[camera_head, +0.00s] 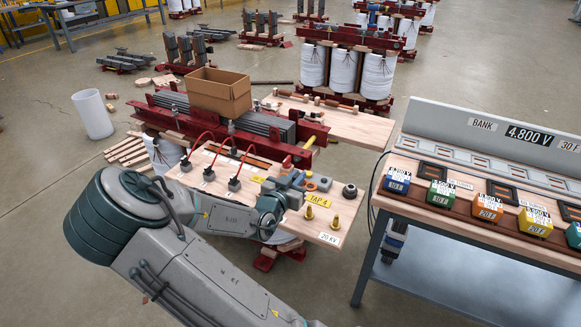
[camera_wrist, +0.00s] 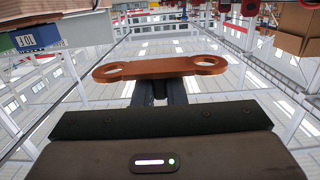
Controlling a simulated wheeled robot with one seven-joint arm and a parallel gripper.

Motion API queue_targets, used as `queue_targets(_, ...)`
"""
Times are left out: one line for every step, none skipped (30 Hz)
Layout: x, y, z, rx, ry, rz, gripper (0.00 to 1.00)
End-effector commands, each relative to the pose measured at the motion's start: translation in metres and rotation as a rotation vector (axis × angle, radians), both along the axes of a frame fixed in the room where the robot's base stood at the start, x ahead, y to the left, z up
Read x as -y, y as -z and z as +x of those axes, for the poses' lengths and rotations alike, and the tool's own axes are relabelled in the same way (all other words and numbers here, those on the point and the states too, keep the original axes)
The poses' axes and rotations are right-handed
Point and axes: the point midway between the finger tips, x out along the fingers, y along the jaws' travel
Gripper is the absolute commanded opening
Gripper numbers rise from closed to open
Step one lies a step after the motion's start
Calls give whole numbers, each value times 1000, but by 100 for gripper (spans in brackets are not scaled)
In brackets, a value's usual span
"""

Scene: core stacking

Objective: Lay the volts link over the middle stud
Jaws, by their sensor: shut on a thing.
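My gripper (camera_wrist: 158,88) is shut on the copper link (camera_wrist: 165,68), a flat orange-brown bar with a round hole at each end. The fingers grip it near its middle, and both holes look empty in the wrist view. In the head view my gripper (camera_head: 287,185) is over the right part of the wooden terminal board, beside the yellow TAP 4 label (camera_head: 319,199). Two brass studs (camera_head: 309,212) stand upright at the board's front right. The link is mostly hidden in the head view, and I cannot tell which stud is the middle one.
Red cables rise from black terminals (camera_head: 209,173) on the board's left. A cardboard box (camera_head: 219,92) sits on the transformer behind. A bench at right holds several coloured blocks (camera_head: 441,194) and a 4,800 V sign (camera_head: 529,134). A white bin (camera_head: 93,115) stands on the floor.

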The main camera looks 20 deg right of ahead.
Motion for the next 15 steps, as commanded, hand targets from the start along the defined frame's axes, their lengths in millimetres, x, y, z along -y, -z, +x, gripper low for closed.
queue_targets(0, 0, 0, 0, 1, 0, 0)
queue_targets(1, 0, 0, 0, 2, 0, 0)
queue_targets(2, 0, -1, 0, 4, 0, 0)
queue_targets(2, 0, -1, 0, 5, -1, 0)
queue_targets(3, 0, -1, 0, 5, -1, 0)
queue_targets(4, 0, -1, 0, 7, -1, 0)
queue_targets(4, 0, -1, 0, 8, -1, 0)
queue_targets(5, 0, -1, 0, 9, -1, 0)
queue_targets(5, 0, -2, 0, 10, -1, 0)
queue_targets(5, 0, -2, 1, 10, -1, 0)
queue_targets(5, -1, -2, 1, 10, -1, 0)
queue_targets(4, -1, -2, 1, 10, -1, 0)
queue_targets(4, -1, -2, 2, 9, 0, 0)
queue_targets(3, 0, -2, 1, 9, -1, 0)
queue_targets(3, 3, -2, 1, 9, -1, 0)
